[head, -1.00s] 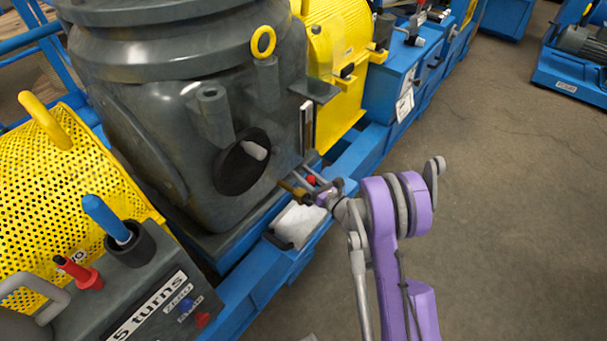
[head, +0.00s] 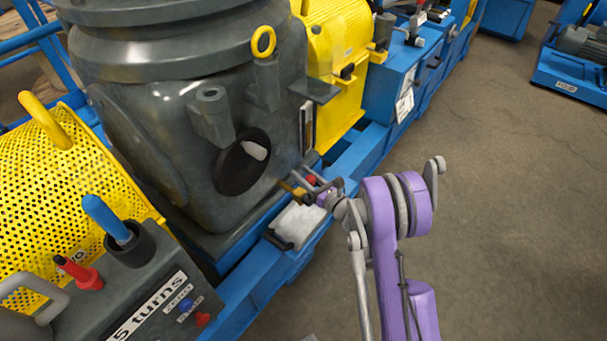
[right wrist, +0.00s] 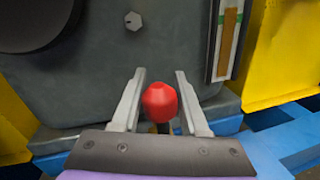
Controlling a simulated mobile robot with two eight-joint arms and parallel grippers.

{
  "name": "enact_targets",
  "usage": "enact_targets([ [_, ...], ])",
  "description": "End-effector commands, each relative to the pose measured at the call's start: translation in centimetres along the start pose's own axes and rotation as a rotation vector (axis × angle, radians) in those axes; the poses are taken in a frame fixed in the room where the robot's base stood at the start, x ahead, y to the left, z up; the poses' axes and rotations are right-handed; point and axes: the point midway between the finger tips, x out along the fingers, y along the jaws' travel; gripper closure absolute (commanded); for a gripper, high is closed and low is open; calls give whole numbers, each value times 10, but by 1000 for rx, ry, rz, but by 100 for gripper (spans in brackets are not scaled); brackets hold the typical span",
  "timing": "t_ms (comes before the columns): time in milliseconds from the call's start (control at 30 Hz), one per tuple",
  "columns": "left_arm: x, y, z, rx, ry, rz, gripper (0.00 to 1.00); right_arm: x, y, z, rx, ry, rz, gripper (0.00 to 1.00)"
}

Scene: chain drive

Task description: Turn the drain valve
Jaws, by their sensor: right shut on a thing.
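The drain valve shows a red handle knob (head: 311,181) and a brass body (head: 292,189), low on the right side of the grey housing (head: 215,120). My right gripper (head: 306,180) is at the valve, with its arm coming in from the lower right. In the right wrist view the red knob (right wrist: 160,101) sits between the two fingers of the gripper (right wrist: 158,100), which is shut on it. The knob's stem is mostly hidden behind the gripper's front edge. My left gripper is not in view.
A tray with white content (head: 275,240) sits on the blue frame (head: 235,315) below the valve. A yellow perforated guard (head: 75,190) and a control box (head: 150,285) stand at the left. A yellow guard (head: 335,60) stands behind. Floor (head: 510,200) at the right is clear.

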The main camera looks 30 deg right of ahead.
Motion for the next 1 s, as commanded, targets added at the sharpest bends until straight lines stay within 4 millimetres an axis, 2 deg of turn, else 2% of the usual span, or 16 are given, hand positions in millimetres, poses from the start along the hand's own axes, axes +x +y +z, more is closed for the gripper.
enact_targets([
  [533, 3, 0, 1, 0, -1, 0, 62, 0, -6, 0, 44, 9, -3, 100],
  [767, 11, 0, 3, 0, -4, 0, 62, 4, -22, 0, 180, 36, -10, 100],
  [1000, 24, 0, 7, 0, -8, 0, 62, 8, -47, -5, 393, 77, -18, 100],
])
